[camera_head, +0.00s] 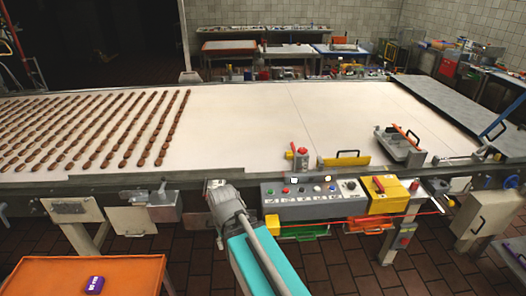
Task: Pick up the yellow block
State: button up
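A yellow block (343,160) with a dark handle on top lies on the white conveyor surface (250,125), near its front edge and right of centre. A grey and teal form that looks like my arm rises from the bottom centre. Its far end, which seems to be my gripper (216,186), is at the front rail of the conveyor. It is left of the yellow block and well apart from it. The fingers are too small and dark to tell whether they are open or shut. I see nothing held.
Rows of brown biscuits (90,125) cover the conveyor's left part. A control panel (313,197) and a yellow box (388,195) sit at the front rail. An orange table (85,275) holds a purple item (94,285).

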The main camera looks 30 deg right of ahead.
aim_at(289, 155)
jog(key=z, duration=0.05)
jog(key=i, duration=1.5)
jog(key=z, duration=1.2)
jog(key=i, duration=0.95)
jog(key=k, duration=0.55)
